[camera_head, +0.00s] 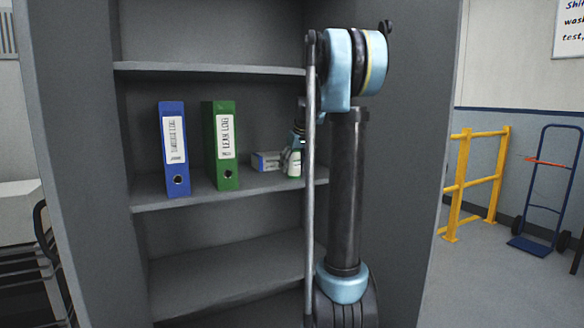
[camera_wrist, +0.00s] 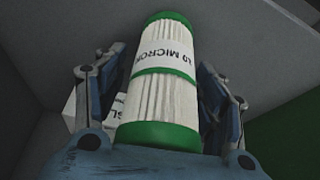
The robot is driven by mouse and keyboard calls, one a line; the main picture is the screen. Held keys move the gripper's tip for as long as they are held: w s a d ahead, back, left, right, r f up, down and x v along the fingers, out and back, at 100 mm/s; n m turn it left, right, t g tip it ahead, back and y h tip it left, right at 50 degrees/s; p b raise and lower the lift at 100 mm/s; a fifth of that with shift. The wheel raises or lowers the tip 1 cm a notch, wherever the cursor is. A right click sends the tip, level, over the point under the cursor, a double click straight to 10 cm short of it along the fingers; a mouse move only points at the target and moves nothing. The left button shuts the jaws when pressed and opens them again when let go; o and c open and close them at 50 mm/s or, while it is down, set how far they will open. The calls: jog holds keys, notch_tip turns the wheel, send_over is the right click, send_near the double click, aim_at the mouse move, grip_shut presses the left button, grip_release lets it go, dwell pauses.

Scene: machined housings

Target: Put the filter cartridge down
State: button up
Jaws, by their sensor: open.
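In the head view the cartridge (camera_head: 294,163) appears upright at the right end of the middle shelf (camera_head: 225,190), partly hidden by my gripper and arm. Whether a finger still touches it, I cannot tell.
A small white and blue box (camera_head: 267,161) is just left of the cartridge; it also shows in the wrist view (camera_wrist: 88,110). A green binder (camera_head: 221,145) and a blue binder (camera_head: 174,150) stand further left. The cabinet's right wall is close. The lower shelf (camera_head: 225,272) looks empty.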

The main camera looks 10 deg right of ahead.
jog(key=v, duration=1.2)
jog(key=s+f+m+g+h, duration=0.1)
jog(key=s+f+m, duration=0.1)
jog(key=s+f, duration=1.5)
jog(key=s+a+f+m+g+h, duration=0.1)
jog(key=s+f+m, duration=0.2)
jog(key=s+f, duration=1.3)
jog(key=s, duration=0.8)
jog(key=shift+s+f, duration=0.15)
jog(key=shift+f, duration=0.2)
jog(key=shift+a, duration=0.1)
